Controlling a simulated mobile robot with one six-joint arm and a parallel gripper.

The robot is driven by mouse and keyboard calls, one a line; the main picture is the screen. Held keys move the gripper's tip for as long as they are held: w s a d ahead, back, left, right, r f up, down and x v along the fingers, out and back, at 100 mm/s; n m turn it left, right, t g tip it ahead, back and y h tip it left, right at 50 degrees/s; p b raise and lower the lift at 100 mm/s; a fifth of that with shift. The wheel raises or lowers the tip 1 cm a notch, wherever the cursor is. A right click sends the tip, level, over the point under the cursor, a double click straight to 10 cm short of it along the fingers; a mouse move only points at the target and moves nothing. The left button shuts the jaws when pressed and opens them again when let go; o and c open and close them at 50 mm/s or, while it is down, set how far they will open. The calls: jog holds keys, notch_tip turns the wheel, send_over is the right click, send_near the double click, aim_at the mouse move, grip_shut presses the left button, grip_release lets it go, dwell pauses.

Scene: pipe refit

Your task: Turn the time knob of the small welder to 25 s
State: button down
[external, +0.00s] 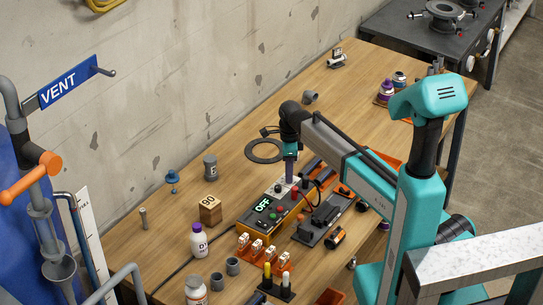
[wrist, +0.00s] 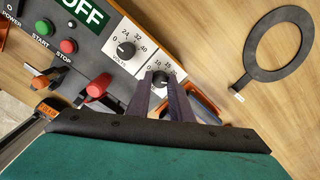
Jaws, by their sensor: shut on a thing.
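The small welder (external: 262,224) is an orange and grey box on the bench, with a display (wrist: 85,12) reading OFF. Its panel shows in the wrist view with a volts knob (wrist: 126,50) and, to the lower right, the time knob (wrist: 160,80) on a white numbered dial. My gripper (wrist: 161,84) points at the panel, its two dark fingers shut on the time knob. The fingers hide part of the knob and its dial, so I cannot tell its setting. In the external view my gripper (external: 290,178) reaches down onto the welder's far end.
A flat black ring (wrist: 246,75) lies on the wood at right. Bottles, a 90 block (external: 210,209) and orange trays surround the welder.

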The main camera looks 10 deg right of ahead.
jog(key=shift+m, duration=1.3)
jog(key=c, duration=1.6)
grip_release()
jog(key=shift+r, duration=0.1)
jog(key=shift+r+b, duration=1.45)
jog(key=shift+r, duration=5.4)
